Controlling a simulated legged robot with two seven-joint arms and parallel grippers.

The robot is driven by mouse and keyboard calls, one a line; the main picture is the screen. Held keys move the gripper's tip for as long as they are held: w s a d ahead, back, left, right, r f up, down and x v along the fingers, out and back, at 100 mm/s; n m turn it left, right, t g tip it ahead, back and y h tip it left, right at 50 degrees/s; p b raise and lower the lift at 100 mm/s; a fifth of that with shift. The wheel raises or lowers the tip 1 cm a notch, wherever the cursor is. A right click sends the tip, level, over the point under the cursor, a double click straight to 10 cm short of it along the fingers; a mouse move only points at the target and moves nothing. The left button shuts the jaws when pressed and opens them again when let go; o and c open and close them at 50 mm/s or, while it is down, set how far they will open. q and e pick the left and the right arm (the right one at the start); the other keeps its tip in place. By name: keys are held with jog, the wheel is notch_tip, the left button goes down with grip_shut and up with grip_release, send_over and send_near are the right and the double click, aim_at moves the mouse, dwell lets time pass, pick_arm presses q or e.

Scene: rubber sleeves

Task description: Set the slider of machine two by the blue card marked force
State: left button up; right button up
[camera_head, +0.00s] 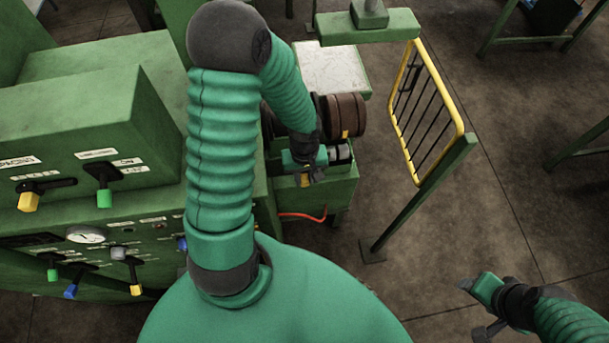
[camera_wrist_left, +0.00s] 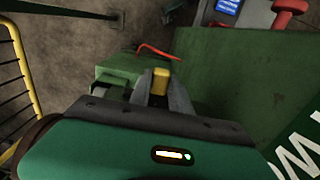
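My left gripper (camera_head: 308,174) reaches down over a small green machine (camera_head: 325,190) in the middle of the head view. What the knob is fixed to is hidden. A small blue card (camera_wrist_left: 228,6) shows at the top of the left wrist view; its print is too small to read. My right gripper (camera_head: 474,306) is empty, with its fingers apart, at the lower right of the head view.
A yellow guard rail (camera_head: 458,110) stands right of the small machine. The floor at right is mostly clear.

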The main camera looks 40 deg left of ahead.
pick_arm(q)
grip_shut()
dwell(0.9)
jog(key=shift+w+d, duration=0.65)
jog(key=shift+w, duration=0.35)
jog(key=o, duration=0.5)
grip_release()
jog(key=shift+o, duration=1.7)
jog(key=shift+w+d, duration=0.1)
jog(key=shift+r, duration=0.1)
